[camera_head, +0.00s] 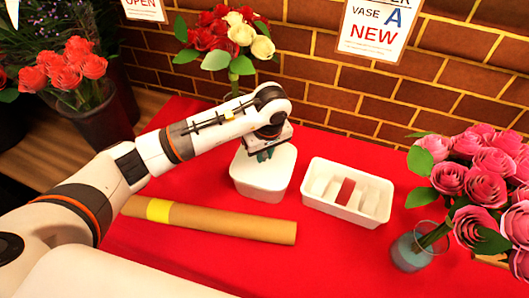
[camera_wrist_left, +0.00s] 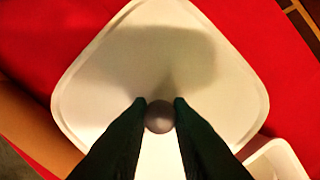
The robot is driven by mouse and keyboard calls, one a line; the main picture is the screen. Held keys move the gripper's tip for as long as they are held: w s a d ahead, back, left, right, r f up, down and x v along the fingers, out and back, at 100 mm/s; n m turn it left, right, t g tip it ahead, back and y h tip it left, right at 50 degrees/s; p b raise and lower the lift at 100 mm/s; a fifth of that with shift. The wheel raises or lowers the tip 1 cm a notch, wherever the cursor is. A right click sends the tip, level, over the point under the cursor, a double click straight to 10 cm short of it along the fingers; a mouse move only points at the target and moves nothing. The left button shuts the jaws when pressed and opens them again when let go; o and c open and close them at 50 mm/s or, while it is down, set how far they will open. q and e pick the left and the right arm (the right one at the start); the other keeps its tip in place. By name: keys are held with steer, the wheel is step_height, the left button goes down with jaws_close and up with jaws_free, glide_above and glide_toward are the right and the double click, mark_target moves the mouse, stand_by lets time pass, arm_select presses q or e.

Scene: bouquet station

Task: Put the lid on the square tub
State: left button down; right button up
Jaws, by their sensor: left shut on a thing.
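The white square tub (camera_head: 262,188) stands on the red table, left of the white tray. The white lid (camera_head: 282,160) lies over the tub's top. In the left wrist view the lid (camera_wrist_left: 205,75) fills most of the picture, with its rounded corners and raised edge showing. My left gripper (camera_head: 264,155) is directly above the lid, its fingers shut on the lid's round knob (camera_wrist_left: 160,117). Whether the lid rests fully on the tub's rim or is slightly above it, I cannot tell. The tub's inside is hidden. My right gripper is not in view.
A white divided tray (camera_head: 314,201) stands just right of the tub. A cardboard tube (camera_head: 230,223) with a yellow band lies in front. A glass vase (camera_head: 411,252) of pink roses stands at right. Red and white roses (camera_head: 228,40) stand behind, near the brick wall.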

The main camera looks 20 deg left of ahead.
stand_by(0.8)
arm_select(q)
steer(key=shift+b, duration=0.3)
steer(key=shift+f+b, duration=0.2)
steer(key=shift+b, duration=0.35)
stand_by(0.9)
stand_by(0.4)
steer(key=c, duration=0.7)
jaws_free()
steer(key=shift+c, duration=0.2)
steer(key=shift+r+p, duration=1.7)
steer(key=shift+r, duration=1.85)
